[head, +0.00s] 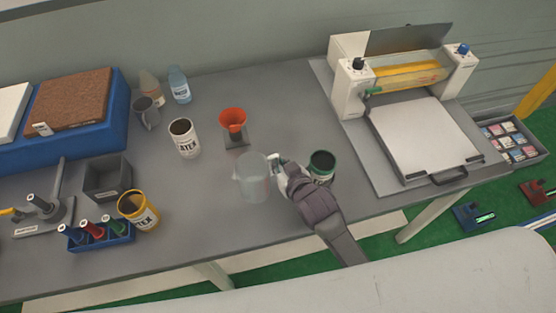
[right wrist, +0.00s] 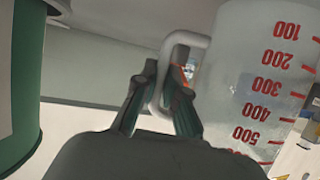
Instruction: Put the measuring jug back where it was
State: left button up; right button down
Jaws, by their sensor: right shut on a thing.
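The clear measuring jug (head: 251,180) is near the front middle of the grey table. Its handle faces right, toward my right gripper (head: 277,162). In the right wrist view the jug (right wrist: 245,80) shows red scale marks from 100 to 500, upside down in the picture. There the two dark fingers of my right gripper (right wrist: 162,88) close on the jug's pale handle (right wrist: 186,45). The jug looks upright; I cannot tell whether its base touches the table. My left gripper is not in view.
A dark green can (head: 322,160) stands close right of my right gripper. An orange funnel on a stand (head: 233,121) and a white latex can (head: 184,140) are behind the jug. A yellow latex can (head: 139,210) is left. A machine with a white bed (head: 425,138) fills the right.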

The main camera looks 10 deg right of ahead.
jog(key=shift+f, duration=0.15)
jog(key=c, duration=1.2)
grip_release()
jog(key=shift+c, duration=0.2)
jog(key=shift+s+r, duration=0.2)
jog(key=b+v, duration=0.1)
jog(key=v, duration=1)
jog(key=shift+s+b, duration=0.3)
jog(key=shift+b, duration=0.05)
jog(key=shift+d, duration=0.2)
